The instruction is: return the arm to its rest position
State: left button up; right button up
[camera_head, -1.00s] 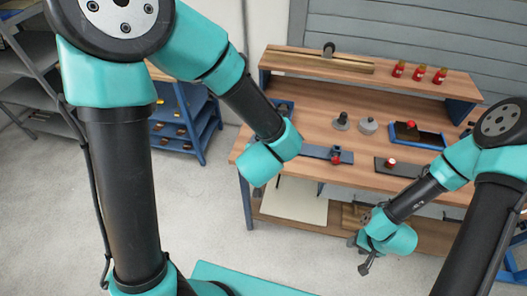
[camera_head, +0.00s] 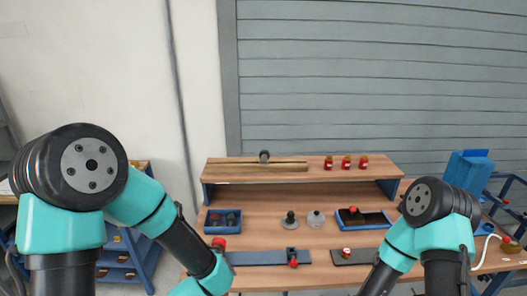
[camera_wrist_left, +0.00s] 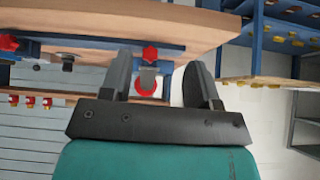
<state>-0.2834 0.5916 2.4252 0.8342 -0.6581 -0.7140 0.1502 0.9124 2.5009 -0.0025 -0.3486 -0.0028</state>
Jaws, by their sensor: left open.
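My left arm comes in from the left in the head view, and its gripper is below the bottom edge there. In the left wrist view my left gripper (camera_wrist_left: 160,85) shows with its two dark fingers apart and nothing between them. Beyond the fingers is the edge of the workbench (camera_wrist_left: 130,25), with a red knob (camera_wrist_left: 149,53) and a blue rail. My right arm (camera_head: 425,235) stands in front of the bench's right part in the head view. Its gripper is cut off by the bottom edge.
The wooden bench (camera_head: 262,223) holds a blue bin (camera_head: 223,221), two grey round pieces, a blue tray (camera_head: 362,225) and flat plates with red knobs. Its raised shelf (camera_head: 225,180) carries several small red bottles. A blue rack stands at the left.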

pick_arm(q)
jog(key=s+a+f+g+h, duration=0.1)
jog(key=s+f+g, duration=0.1)
jog(key=f, duration=0.4)
jog(key=s+a+f+n+g+h, duration=0.1)
jog(key=s+a+f+g, duration=0.1)
jog(key=s+f, duration=0.3)
jog(key=s+a+f+n+g+h, duration=0.1)
jog(key=s+a+f+g+h, duration=0.1)
jog(key=f, duration=0.5)
jog(key=shift+s+a+f+g, duration=0.25)
jog(key=shift+s+f+g, duration=0.15)
jog(key=shift+s, duration=0.3)
